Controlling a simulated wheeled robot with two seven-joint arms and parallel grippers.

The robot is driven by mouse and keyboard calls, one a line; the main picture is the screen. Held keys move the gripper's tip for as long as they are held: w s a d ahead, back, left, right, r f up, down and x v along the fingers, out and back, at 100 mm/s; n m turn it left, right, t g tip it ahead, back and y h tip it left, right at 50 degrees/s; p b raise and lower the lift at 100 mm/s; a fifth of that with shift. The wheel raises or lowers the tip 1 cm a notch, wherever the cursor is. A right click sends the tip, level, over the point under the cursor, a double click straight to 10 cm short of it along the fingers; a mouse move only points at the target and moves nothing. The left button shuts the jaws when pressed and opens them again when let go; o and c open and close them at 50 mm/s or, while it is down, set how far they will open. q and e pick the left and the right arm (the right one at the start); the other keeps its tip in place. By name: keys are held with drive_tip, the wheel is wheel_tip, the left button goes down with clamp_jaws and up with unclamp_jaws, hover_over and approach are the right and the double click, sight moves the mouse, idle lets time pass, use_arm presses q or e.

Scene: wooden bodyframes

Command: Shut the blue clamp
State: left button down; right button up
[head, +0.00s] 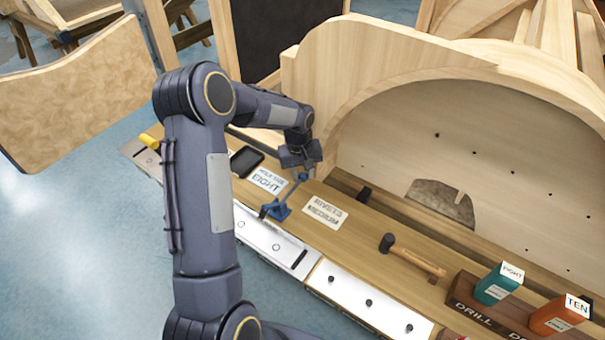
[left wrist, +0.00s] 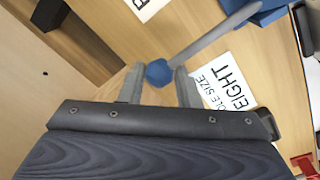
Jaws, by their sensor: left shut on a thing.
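The blue clamp (head: 277,210) sits on the wooden bench near its front edge. Its grey lever (head: 294,188) rises at a slant from the base up to my left gripper (head: 305,168). In the left wrist view, the lever (left wrist: 212,36) ends in a blue knob (left wrist: 159,72), which lies between the fingertips of my left gripper (left wrist: 160,78). That gripper is shut on the knob. Part of the blue clamp body (left wrist: 262,10) shows at the top right there. In the head view the knob is hidden by the gripper. My right gripper is not in view.
A tall wooden frame (head: 340,75) stands behind.

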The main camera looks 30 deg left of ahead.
use_arm(q)
drive_tip(key=s+r+t+b, duration=0.1)
drive_tip(key=t+b, duration=0.1)
drive_tip(key=b, duration=0.1)
drive_tip(key=s+r+t+b, duration=0.1)
drive_tip(key=r+t+b, duration=0.1)
drive_tip(key=b, duration=0.1)
drive_tip(key=s+r+t+b, duration=0.1)
drive_tip(key=r+t+b, duration=0.1)
drive_tip(key=b, duration=0.2)
drive_tip(key=shift+s+a, duration=0.1)
drive_tip(key=shift+s, duration=0.05)
drive_tip(key=shift+s+r+t+b, duration=0.25)
drive_tip(key=shift+t+b, duration=0.05)
drive_tip(key=shift+t, duration=0.2)
drive_tip(key=shift+s+r+h, duration=0.25)
drive_tip(key=shift+r+h, duration=0.05)
drive_tip(key=shift+r, duration=0.1)
drive_tip(key=shift+s+r, duration=0.15)
drive_tip(key=shift+s, duration=0.3)
drive_tip(key=c, duration=1.1)
unclamp_jaws()
drive_tip(key=shift+r, duration=0.1)
